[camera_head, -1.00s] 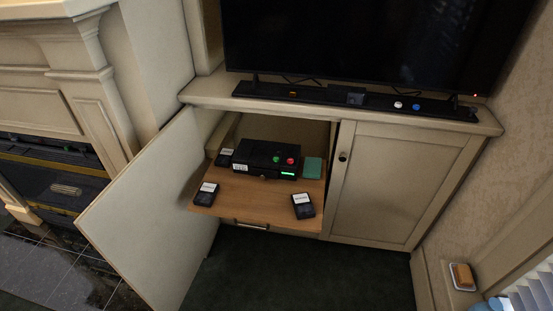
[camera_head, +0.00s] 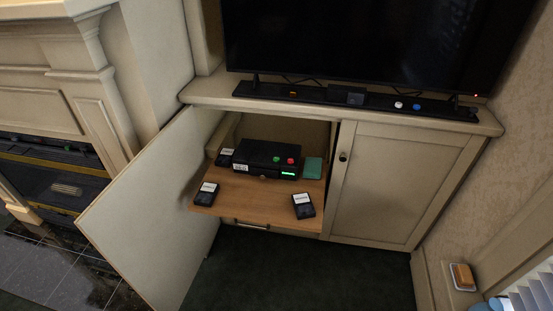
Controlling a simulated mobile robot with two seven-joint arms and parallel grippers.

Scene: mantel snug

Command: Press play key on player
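The player (camera_head: 256,160) is a black box on a wooden pull-out shelf (camera_head: 248,198) inside the open cabinet. A green key (camera_head: 276,159) and a red key (camera_head: 290,161) stand on its top right. A green lit display (camera_head: 288,174) glows on its front right. Which key is play cannot be read at this size. Neither of my grippers is in view.
Black cassette-like items lie on the shelf at front left (camera_head: 206,194), front right (camera_head: 303,205) and back left (camera_head: 225,157). A green block (camera_head: 313,168) sits right of the player. The open door (camera_head: 150,220) stands at left. A television (camera_head: 370,45) stands above.

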